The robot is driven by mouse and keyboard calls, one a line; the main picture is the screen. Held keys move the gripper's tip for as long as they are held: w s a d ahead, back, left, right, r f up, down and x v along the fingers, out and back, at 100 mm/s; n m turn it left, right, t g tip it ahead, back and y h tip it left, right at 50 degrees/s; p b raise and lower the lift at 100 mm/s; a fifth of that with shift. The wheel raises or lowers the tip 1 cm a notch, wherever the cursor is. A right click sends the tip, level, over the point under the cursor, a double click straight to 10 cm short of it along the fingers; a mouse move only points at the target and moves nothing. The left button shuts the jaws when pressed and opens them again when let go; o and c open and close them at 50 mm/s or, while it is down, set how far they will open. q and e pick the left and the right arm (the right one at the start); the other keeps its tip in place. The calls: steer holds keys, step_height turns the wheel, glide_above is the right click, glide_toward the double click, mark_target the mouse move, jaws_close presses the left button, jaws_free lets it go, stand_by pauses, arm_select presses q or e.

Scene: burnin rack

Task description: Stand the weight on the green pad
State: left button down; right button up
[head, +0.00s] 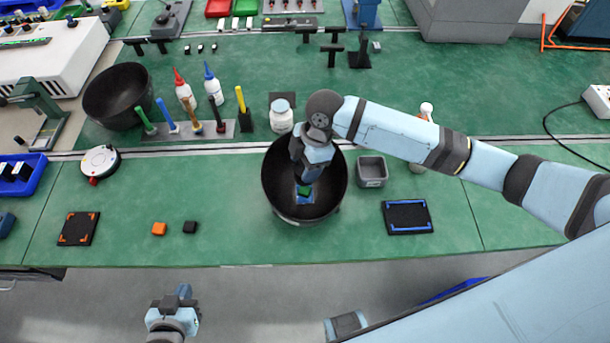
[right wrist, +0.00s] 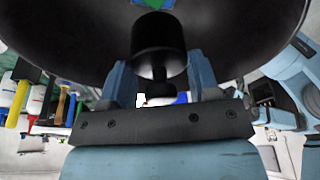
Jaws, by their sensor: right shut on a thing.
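The green pad (head: 303,191), with blue at its edge, lies at the bottom of a large black bowl (head: 274,190) in the middle of the bench. It also shows at the top of the right wrist view (right wrist: 152,4). My right gripper (head: 308,176) reaches down into the bowl and is shut on the black weight (right wrist: 158,40), a cylinder with a narrower neck between the fingers. I cannot tell whether the weight touches the pad. In the head view the gripper hides the weight. My left gripper (head: 183,294) hangs in front of the bench, away from everything; its jaws are unclear.
A grey bin (head: 372,172) stands just right of the bowl. A white jar (head: 281,117) and a rack of coloured-handled tools (head: 190,130) stand behind it. A black tray with blue edging (head: 408,217) lies right.

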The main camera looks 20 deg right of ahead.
steer(key=shift+f, duration=2.95)
steer(key=o, duration=1.5)
steer(key=shift+f, duration=0.15)
steer(key=shift+c, duration=0.2)
steer(key=v, duration=1.2)
